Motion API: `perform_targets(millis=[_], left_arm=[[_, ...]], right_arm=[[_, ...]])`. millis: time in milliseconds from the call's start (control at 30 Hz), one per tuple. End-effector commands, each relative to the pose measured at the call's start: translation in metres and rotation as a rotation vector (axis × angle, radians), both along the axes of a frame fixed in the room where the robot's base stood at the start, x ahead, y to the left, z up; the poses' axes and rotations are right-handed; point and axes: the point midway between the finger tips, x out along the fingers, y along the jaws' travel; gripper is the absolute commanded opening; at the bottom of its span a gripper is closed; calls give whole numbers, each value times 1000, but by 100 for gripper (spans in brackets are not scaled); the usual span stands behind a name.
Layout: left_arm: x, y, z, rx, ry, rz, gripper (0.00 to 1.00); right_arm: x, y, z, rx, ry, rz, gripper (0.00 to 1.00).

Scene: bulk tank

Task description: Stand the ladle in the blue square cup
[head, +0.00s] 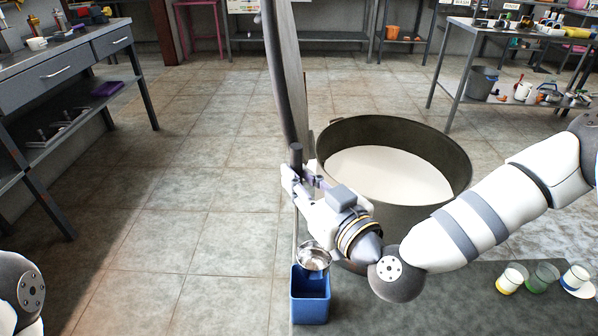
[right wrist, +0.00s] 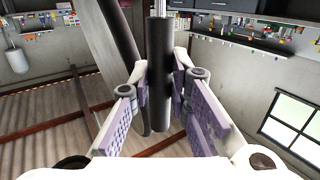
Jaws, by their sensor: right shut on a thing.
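My right gripper (head: 308,188) is shut on the dark handle grip of the ladle (head: 296,156). The grip also stands between the purple-padded fingers in the right wrist view (right wrist: 158,80). The ladle hangs upright, with its shiny metal bowl (head: 314,258) low down. The blue square cup (head: 310,308) is at the bottom centre of the head view. The bowl appears over the cup's back rim; I cannot tell whether it is above the opening or behind it. My left gripper is out of view; only part of my left arm shows at the lower left.
A big dark round tank (head: 462,180) of white liquid stands just behind my right arm. Small yellow (head: 511,280), green (head: 542,277) and blue (head: 576,277) banded cups stand at the lower right. A workbench (head: 62,65) is at the left. The tiled floor between is clear.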

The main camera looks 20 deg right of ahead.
Motion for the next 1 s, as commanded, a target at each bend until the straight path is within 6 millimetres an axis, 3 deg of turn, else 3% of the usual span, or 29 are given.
perform_targets(millis=[33, 1000], left_arm=[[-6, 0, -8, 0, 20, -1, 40], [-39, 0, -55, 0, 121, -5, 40]], right_arm=[[0, 0, -13, 1, 9, 0, 0], [-1, -1, -110, -3, 3, -1, 0]])
